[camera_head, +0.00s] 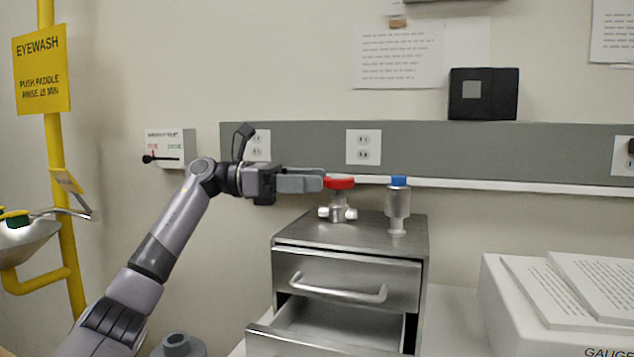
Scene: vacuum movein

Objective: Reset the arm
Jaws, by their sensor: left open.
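My left arm (178,225) comes in from the lower left and reaches up and to the right. My left gripper (318,181) points right, level, above the left part of the metal cabinet's top. Its fingers are open and show nearly side-on. Their tips appear right beside the red handle (340,182) of a small valve (338,213); I cannot tell whether they touch it. My right gripper is not in view.
A metal drawer cabinet (347,264) has its lower drawer (335,322) pulled out. A blue-capped fitting (397,205) stands on its top. A white box (520,318) with papers is at right. A yellow eyewash stand (55,160) is at left.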

